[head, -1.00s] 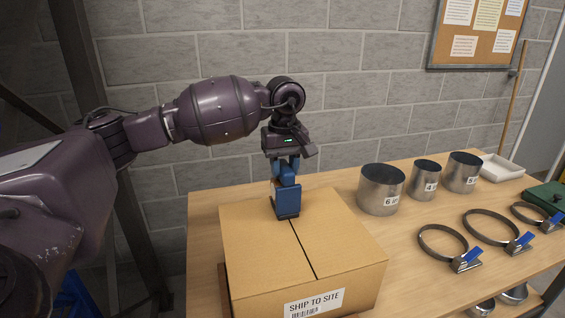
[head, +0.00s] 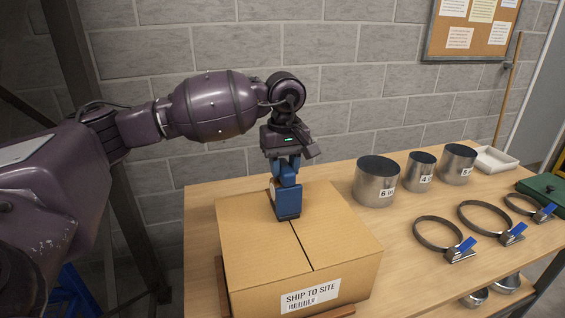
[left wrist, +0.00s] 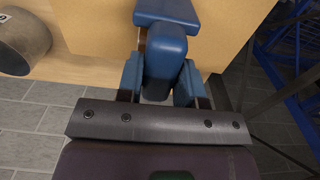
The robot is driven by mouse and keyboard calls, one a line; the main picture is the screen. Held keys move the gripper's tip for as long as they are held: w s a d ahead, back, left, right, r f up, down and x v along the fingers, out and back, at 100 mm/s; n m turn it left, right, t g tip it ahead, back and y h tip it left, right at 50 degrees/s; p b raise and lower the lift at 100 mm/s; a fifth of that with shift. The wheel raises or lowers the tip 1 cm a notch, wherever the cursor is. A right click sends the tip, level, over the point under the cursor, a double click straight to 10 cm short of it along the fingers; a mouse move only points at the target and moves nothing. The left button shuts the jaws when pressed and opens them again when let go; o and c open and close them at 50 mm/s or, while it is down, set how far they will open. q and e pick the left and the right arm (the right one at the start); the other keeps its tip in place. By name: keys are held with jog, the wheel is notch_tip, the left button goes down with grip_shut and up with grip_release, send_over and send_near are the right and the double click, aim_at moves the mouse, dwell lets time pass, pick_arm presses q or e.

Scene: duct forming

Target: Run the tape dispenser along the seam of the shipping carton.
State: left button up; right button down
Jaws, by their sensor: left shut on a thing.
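The shipping carton (head: 245,252) sits closed on the wooden table, with a dark seam (head: 302,245) running along its top and a "SHIP TO SITE" label on its front. The blue tape dispenser (head: 287,202) stands upright on the carton top, at the far end of the visible seam. My left gripper (head: 286,168) comes down from above and is shut on the dispenser's handle. In the left wrist view the blue dispenser (left wrist: 166,55) sits between the two fingers. The dispenser's underside is hidden. My right gripper is not in view.
Metal duct collars (head: 377,181) stand right of the carton, with several ring clamps (head: 445,237) in front of them. A white tray (head: 496,160) and a green case (head: 543,188) lie farther right. A block wall stands behind the table (head: 205,200).

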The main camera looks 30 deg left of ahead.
aim_at(291, 177)
pick_arm(q)
jog(key=shift+s+d, duration=0.5)
jog(key=shift+d, duration=0.05)
jog(key=shift+s+d, duration=1)
jog(key=shift+d, duration=0.2)
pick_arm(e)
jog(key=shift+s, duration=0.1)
